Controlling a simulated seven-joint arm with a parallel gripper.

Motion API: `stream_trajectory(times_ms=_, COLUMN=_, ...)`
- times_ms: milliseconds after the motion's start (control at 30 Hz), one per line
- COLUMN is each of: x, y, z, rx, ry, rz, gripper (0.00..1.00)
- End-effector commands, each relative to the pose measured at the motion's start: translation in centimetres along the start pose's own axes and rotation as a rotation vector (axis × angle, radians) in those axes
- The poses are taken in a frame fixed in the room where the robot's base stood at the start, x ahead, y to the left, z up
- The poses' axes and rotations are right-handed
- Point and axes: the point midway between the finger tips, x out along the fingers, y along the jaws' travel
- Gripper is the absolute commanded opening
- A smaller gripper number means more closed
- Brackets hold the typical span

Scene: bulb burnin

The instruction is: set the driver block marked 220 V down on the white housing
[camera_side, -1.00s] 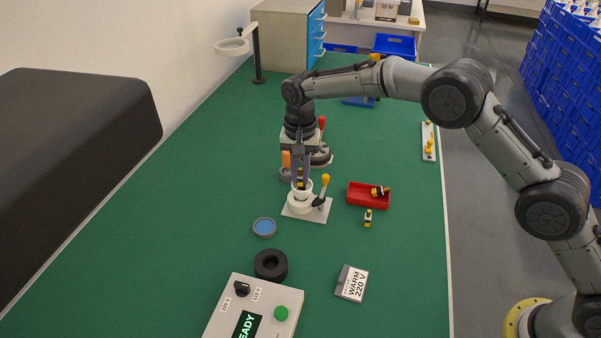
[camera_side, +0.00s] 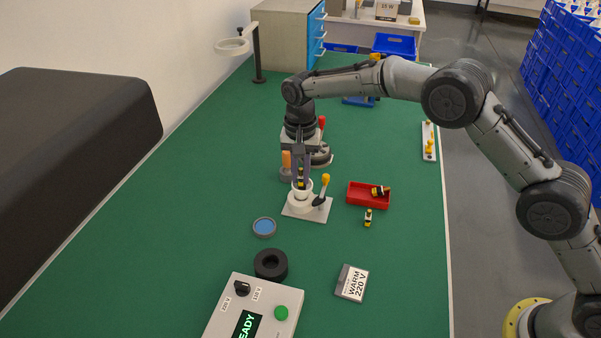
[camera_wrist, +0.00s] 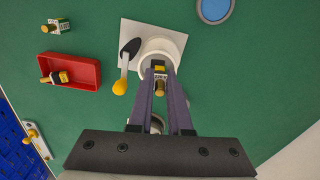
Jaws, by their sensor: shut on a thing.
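My gripper (camera_side: 301,181) is shut on a small driver block (camera_wrist: 160,84) with a yellow top, dark body and pale label; its marking is too small to read. The fingers point down at the white housing (camera_side: 301,204), a round cup on a pale plate. The wrist view shows the block over the mouth of the housing (camera_wrist: 158,46). I cannot tell if it touches the housing. A second such block (camera_side: 368,218) stands on the green mat. Another (camera_side: 380,191) lies in the red tray (camera_side: 361,201).
A yellow-knobbed lever (camera_side: 321,190) stands right beside the housing. A blue-topped disc (camera_side: 264,227), a black ring (camera_side: 270,264), a grey box reading WARM 220 V (camera_side: 352,283) and a control box with a READY display (camera_side: 264,292) are nearer the camera. The left mat is clear.

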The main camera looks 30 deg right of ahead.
Motion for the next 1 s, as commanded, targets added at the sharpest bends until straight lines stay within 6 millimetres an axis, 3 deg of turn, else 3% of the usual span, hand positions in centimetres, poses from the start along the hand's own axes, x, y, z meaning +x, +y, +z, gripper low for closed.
stream_trajectory(times_ms=1000, x=0.70, y=0.09, z=0.06, rx=0.000, ry=-0.003, rz=0.004, gripper=0.00)
